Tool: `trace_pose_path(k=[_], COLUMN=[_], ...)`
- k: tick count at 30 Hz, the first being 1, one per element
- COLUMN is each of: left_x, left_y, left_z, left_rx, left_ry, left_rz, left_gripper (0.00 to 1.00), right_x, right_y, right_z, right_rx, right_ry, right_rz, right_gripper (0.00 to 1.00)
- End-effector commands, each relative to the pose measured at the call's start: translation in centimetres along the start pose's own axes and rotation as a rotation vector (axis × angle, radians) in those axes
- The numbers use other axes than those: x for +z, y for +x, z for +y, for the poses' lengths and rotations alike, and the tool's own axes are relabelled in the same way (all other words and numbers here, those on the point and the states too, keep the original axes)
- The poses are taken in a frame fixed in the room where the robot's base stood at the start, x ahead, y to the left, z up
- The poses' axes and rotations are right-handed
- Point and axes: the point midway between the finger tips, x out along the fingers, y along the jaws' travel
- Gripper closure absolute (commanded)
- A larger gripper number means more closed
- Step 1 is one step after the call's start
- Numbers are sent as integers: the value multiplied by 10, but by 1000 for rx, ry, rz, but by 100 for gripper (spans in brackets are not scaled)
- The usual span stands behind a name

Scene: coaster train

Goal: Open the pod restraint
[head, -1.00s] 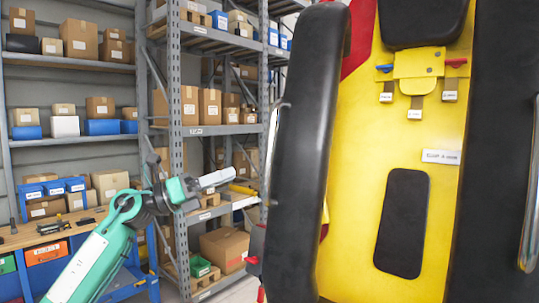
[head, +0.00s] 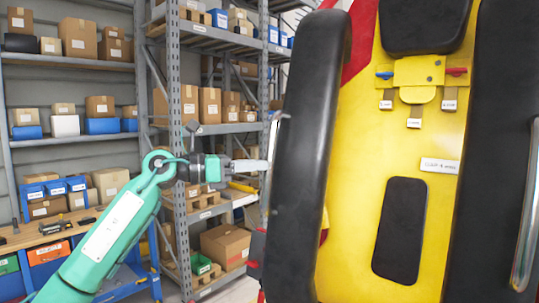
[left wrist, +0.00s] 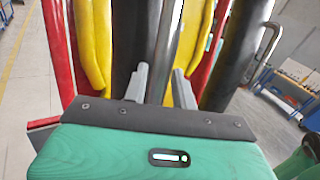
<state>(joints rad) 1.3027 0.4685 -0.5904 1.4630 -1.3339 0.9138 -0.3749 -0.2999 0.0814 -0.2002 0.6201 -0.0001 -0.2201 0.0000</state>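The pod seat (head: 350,215) is yellow and fills the right half of the head view. Its restraint has thick black side pads, a left one (head: 308,150) and a right one (head: 497,150). A metal handle bar (head: 273,145) runs along the outer side of the left pad, and another handle (head: 526,210) is on the right pad. My left gripper (head: 264,165) is level with the left bar. In the left wrist view my left gripper (left wrist: 160,85) has its fingers apart, with the metal bar (left wrist: 166,50) between them. Contact cannot be told. My right gripper is out of view.
Grey shelving (head: 175,110) with cardboard boxes stands behind my left arm. A blue workbench (head: 135,285) with bins is at the lower left. A yellow latch plate (head: 418,72) with small labelled tabs is on the seat. The floor shows clear at the left of the wrist view.

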Motion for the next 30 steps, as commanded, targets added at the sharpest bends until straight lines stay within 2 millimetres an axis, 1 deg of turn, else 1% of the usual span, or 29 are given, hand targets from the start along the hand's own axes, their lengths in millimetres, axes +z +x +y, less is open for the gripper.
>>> trace_pose_path(k=[1,6,11,18,19,21,23,30], left_x=[4,2,0,-1,0,0,0,2], left_y=[10,31,38,39,39,39,39,37], left_z=[-1,0,0,0,0,0,0,0], left_rx=[-2,-1,1,1,1,1,1,2], left_ry=[-1,-1,-1,-1,-1,-1,-1,-2], left_rz=[-1,0,-1,-1,-1,-1,-1,2], left_gripper=[73,73,73,73,75,89,100,100], right_x=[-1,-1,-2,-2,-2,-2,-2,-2], right_y=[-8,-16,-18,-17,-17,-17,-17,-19], right_z=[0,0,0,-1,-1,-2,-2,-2], right_rx=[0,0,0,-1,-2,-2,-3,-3], right_ry=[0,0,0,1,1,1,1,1], right_rz=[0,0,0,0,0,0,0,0], right_gripper=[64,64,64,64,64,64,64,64])
